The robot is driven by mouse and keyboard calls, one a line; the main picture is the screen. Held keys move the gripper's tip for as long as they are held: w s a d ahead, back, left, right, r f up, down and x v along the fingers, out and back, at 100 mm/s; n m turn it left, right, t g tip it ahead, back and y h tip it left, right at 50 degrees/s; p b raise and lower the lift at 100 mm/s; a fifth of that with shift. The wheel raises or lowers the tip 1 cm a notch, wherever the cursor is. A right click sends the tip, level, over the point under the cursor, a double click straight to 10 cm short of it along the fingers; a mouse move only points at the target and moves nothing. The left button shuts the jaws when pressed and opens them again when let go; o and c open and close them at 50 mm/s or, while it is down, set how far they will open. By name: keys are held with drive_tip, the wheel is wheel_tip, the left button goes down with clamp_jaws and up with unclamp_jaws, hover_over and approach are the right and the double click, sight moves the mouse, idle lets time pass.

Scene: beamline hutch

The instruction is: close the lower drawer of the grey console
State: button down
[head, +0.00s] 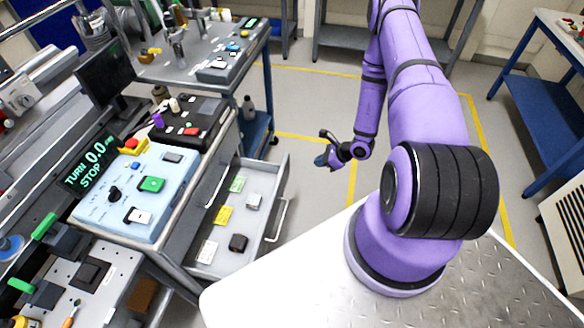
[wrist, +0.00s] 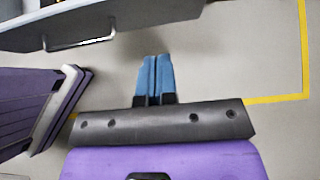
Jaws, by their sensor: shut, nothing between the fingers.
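The grey console (head: 180,240) stands at left of centre in the head view. Its lower drawer (head: 262,178) is pulled well out to the right, with a bar handle (head: 281,220) on its front. Another handle (head: 217,184), close to the console body, seems to belong to a shut upper drawer. My gripper (head: 321,160) is beyond the drawer front, to its right and apart from it. In the wrist view its blue fingers (wrist: 154,78) are together and empty. A grey panel edge with a handle (wrist: 82,42), likely the drawer front, shows at top left there.
The open drawer holds a green card (head: 237,184), a yellow card (head: 223,216), a white block (head: 254,201) and a black block (head: 238,243). A blue-legged bench (head: 245,50) stands behind. Grey floor with yellow lines is clear around my gripper.

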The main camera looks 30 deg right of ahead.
approach(285, 170)
drive_tip(key=s+f+x, duration=0.1)
drive_tip(key=x, duration=0.4)
drive_tip(key=shift+w+a+r, duration=0.3)
drive_tip(key=shift+w+a, duration=0.3)
drive_tip(key=shift+w, duration=0.1)
drive_tip(key=w+a, duration=1.3)
drive_tip(key=shift+s+d, duration=0.1)
